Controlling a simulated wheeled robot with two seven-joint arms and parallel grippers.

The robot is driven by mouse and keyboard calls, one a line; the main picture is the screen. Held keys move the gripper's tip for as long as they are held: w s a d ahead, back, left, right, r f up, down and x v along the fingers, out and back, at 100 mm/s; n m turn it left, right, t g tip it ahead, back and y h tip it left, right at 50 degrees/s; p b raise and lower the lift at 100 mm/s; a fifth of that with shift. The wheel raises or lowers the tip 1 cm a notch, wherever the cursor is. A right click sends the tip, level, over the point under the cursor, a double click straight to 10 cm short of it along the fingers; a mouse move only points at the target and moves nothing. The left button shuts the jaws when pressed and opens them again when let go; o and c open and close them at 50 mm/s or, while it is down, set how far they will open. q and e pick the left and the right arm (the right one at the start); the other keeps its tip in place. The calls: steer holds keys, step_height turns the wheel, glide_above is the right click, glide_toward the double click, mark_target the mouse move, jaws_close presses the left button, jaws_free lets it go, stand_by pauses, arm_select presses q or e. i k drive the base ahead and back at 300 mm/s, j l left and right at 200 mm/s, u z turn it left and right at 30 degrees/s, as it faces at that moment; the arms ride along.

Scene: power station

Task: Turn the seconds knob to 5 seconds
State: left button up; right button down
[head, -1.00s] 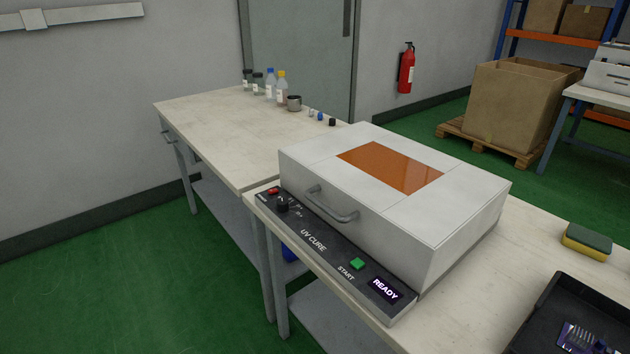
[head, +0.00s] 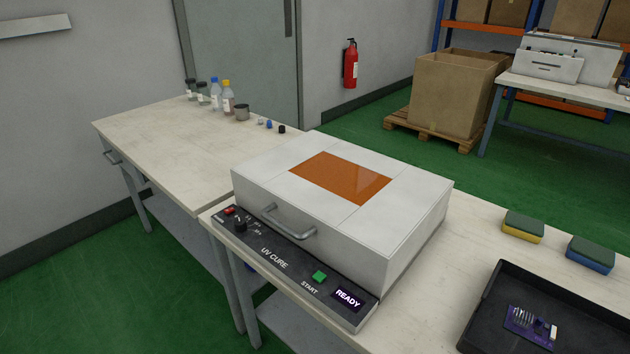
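The UV cure machine (head: 330,205) is a white box with an orange window in its lid and a front handle; its lid is shut. Its dark front panel (head: 290,268) carries a small black seconds knob (head: 240,224) at the left end, with small marks beside it too fine to read. A red switch (head: 229,211) is near the knob. A green START button (head: 319,277) and a display (head: 348,299) reading READY are at the right end. Neither of my grippers is in view.
A black tray (head: 482,318) with a purple circuit board (head: 530,325) lies at the right. Two sponges (head: 523,226) are behind it. Bottles and caps stand on the left table (head: 160,130). Green floor (head: 90,290) is clear at the front left.

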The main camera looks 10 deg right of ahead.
mark_target(239, 223)
steer(key=i+j+z, duration=0.55)
steer(key=j+z, duration=0.2)
steer(key=i+j+z, duration=0.2)
steer(key=j+z, duration=0.15)
